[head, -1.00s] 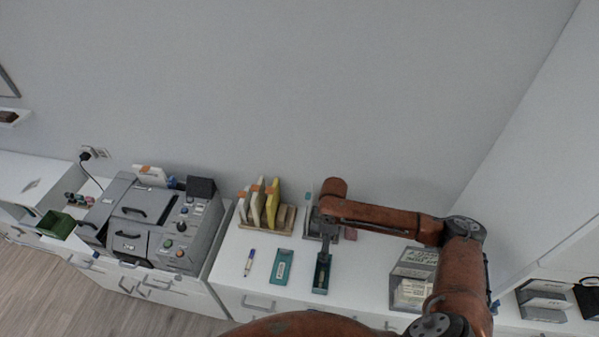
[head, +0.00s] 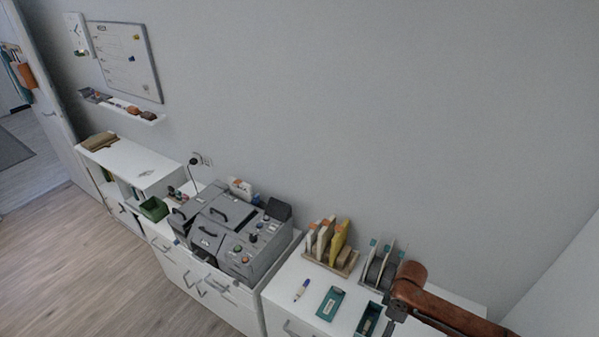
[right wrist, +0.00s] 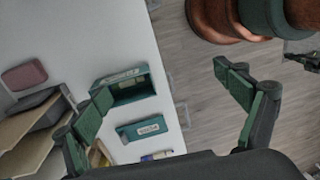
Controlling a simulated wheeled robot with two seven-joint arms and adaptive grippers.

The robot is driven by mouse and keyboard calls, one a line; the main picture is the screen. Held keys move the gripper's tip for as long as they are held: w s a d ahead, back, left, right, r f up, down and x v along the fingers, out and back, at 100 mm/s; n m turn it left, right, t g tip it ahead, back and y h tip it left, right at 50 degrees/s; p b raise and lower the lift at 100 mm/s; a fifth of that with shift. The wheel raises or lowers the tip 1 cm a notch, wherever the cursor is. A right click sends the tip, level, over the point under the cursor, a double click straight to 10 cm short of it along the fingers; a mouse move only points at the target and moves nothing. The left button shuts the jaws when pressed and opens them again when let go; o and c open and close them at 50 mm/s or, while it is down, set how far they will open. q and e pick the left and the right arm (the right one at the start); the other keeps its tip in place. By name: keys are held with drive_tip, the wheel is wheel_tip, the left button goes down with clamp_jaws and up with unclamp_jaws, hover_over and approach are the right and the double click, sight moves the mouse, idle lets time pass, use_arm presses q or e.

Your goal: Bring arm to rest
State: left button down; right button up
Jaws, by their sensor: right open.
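My right arm enters the head view from the bottom right. Its gripper is mostly cut off or hidden there, near the teal open box (head: 369,317). In the right wrist view my right gripper (right wrist: 165,88) is open, with nothing between its fingers. The teal box (right wrist: 131,88) shows beyond the left finger, on the white desk top (right wrist: 110,30). A flat teal case (head: 330,302) lies beside the box, and also shows in the wrist view (right wrist: 141,129). A dark, small part at that view's right edge may be my left gripper, but its jaws are unclear.
A marker (head: 301,290) lies left of the teal case. A file rack (head: 332,258) and a second rack (head: 380,270) stand behind. A grey machine (head: 236,236) stands to the left. Wooden floor (head: 80,260) is free in front.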

drive_tip(key=s+a+f+m+t+y, duration=0.25)
drive_tip(key=s+a+f, duration=0.25)
drive_tip(key=s+a, duration=0.4)
drive_tip(key=s+d+r+m+t+h, duration=0.15)
drive_tip(key=s+d+m+h, duration=0.25)
drive_tip(key=s+d+m, duration=0.8)
drive_tip(key=s+d+f+n+b, duration=0.1)
drive_tip(key=s+f+n+b, duration=0.15)
drive_tip(key=f, duration=1.55)
drive_tip(key=s+d+f+n+b, duration=0.1)
drive_tip(key=f+b, duration=0.2)
drive_tip(key=f, duration=1.4)
use_arm(q)
wheel_tip(320, 180, down, 10)
drive_tip(key=b, duration=0.4)
use_arm(e)
drive_tip(key=s+f+g, duration=0.2)
drive_tip(key=s+f, duration=1.8)
drive_tip(key=f, duration=0.2)
drive_tip(key=shift+f+n+y, duration=0.35)
drive_tip(key=shift+n, duration=0.05)
